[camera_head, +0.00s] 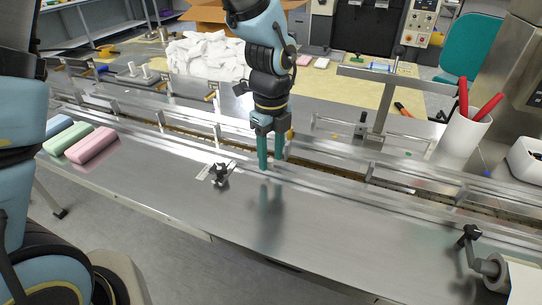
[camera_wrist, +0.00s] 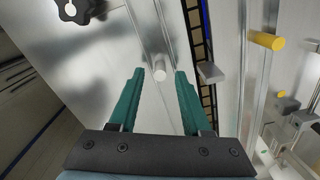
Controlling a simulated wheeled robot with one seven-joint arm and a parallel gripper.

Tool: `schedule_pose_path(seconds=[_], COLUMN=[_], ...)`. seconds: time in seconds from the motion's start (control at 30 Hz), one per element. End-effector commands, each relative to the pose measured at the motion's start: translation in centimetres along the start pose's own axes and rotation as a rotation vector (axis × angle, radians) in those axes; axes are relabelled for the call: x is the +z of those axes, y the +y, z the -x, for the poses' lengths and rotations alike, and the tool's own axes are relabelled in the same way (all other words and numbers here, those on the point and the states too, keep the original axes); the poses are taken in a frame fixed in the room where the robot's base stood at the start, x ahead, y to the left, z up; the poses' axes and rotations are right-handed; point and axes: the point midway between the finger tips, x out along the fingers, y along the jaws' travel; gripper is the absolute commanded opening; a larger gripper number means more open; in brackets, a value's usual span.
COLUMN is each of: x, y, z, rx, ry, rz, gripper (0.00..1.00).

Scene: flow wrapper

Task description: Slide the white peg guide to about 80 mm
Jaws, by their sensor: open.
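My gripper (camera_head: 270,163) points down over the near rail of the conveyor, fingers apart. In the wrist view my gripper (camera_wrist: 158,78) shows its two teal fingers open, with a pale round peg (camera_wrist: 160,72) standing between their tips. The fingers do not visibly touch the peg. This peg appears to be the white peg guide; in the head view I cannot make it out near the fingers. A black star knob (camera_head: 219,173) sits on the steel deck left of my gripper, beside a pale scale strip (camera_head: 204,171). The scale's figures are too small to read.
A yellow-capped peg (camera_wrist: 265,40) and a grey block (camera_wrist: 211,72) stand right of the fingers in the wrist view. Pink, green and blue bars (camera_head: 92,146) lie at the left. A white cup (camera_head: 461,136) with red-handled tools stands right. The front deck is mostly clear.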

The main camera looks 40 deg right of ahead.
Motion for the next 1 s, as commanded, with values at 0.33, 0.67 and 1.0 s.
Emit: schedule_pose_path(seconds=[0.33,0.67,1.0], x=[0.1,0.0,0.0], y=[-0.1,0.0,0.0], z=[6.5,10.0,10.1], rx=[-0.006,-0.001,0.0], ry=[-0.003,-0.001,0.0], rz=[0.0,-0.001,-0.001], gripper=[0.48,0.48,0.48])
